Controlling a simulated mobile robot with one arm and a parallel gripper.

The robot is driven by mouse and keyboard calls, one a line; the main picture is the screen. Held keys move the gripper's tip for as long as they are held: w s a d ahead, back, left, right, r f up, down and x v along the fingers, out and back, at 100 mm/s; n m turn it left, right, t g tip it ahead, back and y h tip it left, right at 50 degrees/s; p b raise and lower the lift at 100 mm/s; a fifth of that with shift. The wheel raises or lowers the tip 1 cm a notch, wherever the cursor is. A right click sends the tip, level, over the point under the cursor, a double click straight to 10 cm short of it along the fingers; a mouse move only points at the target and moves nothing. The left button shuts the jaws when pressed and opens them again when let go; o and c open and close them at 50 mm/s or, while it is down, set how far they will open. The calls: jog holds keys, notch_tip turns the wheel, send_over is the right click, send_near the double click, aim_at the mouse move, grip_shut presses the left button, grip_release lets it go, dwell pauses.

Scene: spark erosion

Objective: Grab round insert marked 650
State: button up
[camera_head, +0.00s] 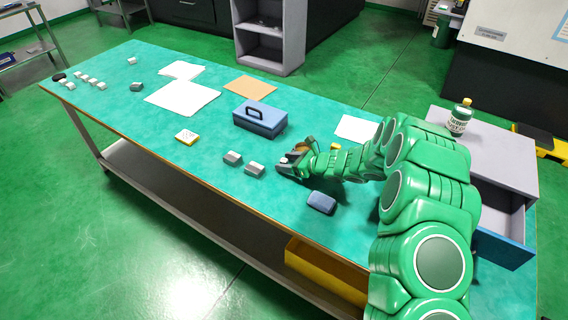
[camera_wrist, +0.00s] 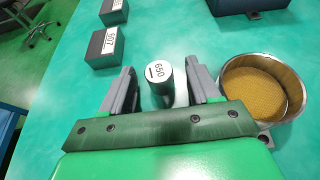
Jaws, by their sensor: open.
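The round insert marked 650 (camera_wrist: 159,76) is a short metal cylinder with a white labelled top. In the wrist view it stands upright on the teal table, between the two fingers of my gripper (camera_wrist: 162,88). The fingers are apart, with a visible gap on each side of the insert. In the head view my gripper (camera_head: 288,164) is low over the middle of the table, and the insert is mostly hidden there by the gripper.
A round metal dish with a tan inside (camera_wrist: 262,88) stands close to the right finger. A grey block marked 507 (camera_wrist: 105,47) lies at left, with another block (camera_wrist: 114,11) beyond. The head view shows a blue toolbox (camera_head: 260,119) behind my gripper and a dark blue box (camera_head: 321,202) in front.

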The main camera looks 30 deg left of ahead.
aim_at(287, 161)
jog(key=shift+c, duration=0.3)
grip_shut()
jog(key=shift+r, duration=0.6)
notch_tip(287, 161, up, 2)
jog(key=s+d+r, duration=0.9)
jog(key=s, duration=0.1)
jog(key=shift+s+d+r, duration=0.2)
jog(key=shift+s+r, duration=0.05)
jog(key=shift+r, duration=0.15)
